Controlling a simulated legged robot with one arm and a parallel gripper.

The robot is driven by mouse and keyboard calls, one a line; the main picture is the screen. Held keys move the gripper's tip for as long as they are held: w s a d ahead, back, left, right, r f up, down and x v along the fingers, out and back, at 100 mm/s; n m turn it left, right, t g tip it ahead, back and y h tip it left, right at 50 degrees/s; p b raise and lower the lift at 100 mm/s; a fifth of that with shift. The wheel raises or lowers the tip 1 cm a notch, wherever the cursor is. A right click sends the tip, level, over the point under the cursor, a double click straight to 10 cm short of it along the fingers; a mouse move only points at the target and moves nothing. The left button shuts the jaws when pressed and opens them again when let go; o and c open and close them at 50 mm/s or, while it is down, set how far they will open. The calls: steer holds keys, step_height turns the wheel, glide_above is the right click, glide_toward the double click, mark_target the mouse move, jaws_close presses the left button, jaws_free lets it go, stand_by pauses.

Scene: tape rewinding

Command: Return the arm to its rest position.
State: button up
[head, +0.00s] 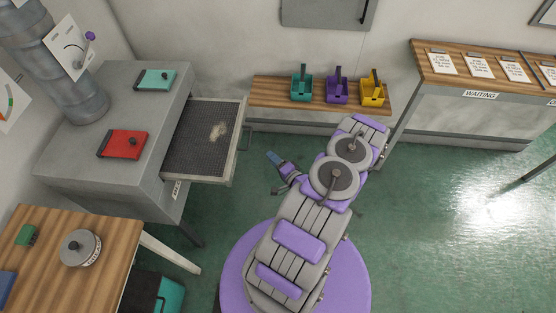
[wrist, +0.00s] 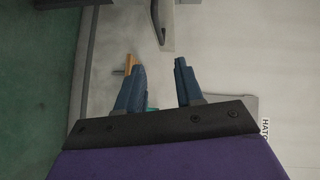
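My gripper (head: 272,156) shows in the head view as small blue fingers beside my purple and grey body, to the right of the open drawer. In the wrist view, the two blue fingers of my gripper (wrist: 160,65) are spread apart. Nothing is held between them. The gripper is clear of the drawer in the head view. Most of my arm behind the fingers is hidden or hard to make out.
An open drawer (head: 238,158) extends from the grey cabinet (head: 75,158), which holds a red cassette (head: 124,144) and a teal one (head: 155,79). Teal (head: 301,90), purple (head: 337,90) and yellow (head: 373,92) bins stand on a wooden shelf (head: 268,96). Green floor is open to the right.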

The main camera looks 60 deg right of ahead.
steer(key=shift+s+a, duration=0.15)
steer(key=shift+s, duration=0.4)
steer(key=w+d+r+n+g+y, duration=0.2)
steer(key=w+r+n+g+y, duration=0.2)
steer(key=w+r+n+g, duration=0.45)
steer(key=w+a+r+n+g, duration=0.4)
steer(key=a+r+n, duration=0.2)
steer(key=a+r, duration=0.6)
steer(key=s+a+r+n+g, duration=0.1)
steer(key=s+a+r, duration=0.2)
steer(key=a+r, duration=0.45)
steer(key=s+a+r+n+g, duration=0.1)
steer(key=s+a+r+n, duration=0.1)
steer(key=s+a+r, duration=0.35)
steer(key=s+a+r+n+g+y, duration=0.1)
steer(key=s+a+r, duration=0.2)
steer(key=s+a, duration=0.3)
steer(key=s+a+r+n+g+y, duration=0.1)
steer(key=s+a+r+n, duration=0.1)
steer(key=s+a, duration=0.4)
steer(key=a+r, duration=0.1)
steer(key=a, duration=0.3)
steer(key=shift+s+a, duration=0.2)
steer(key=shift+s, duration=0.1)
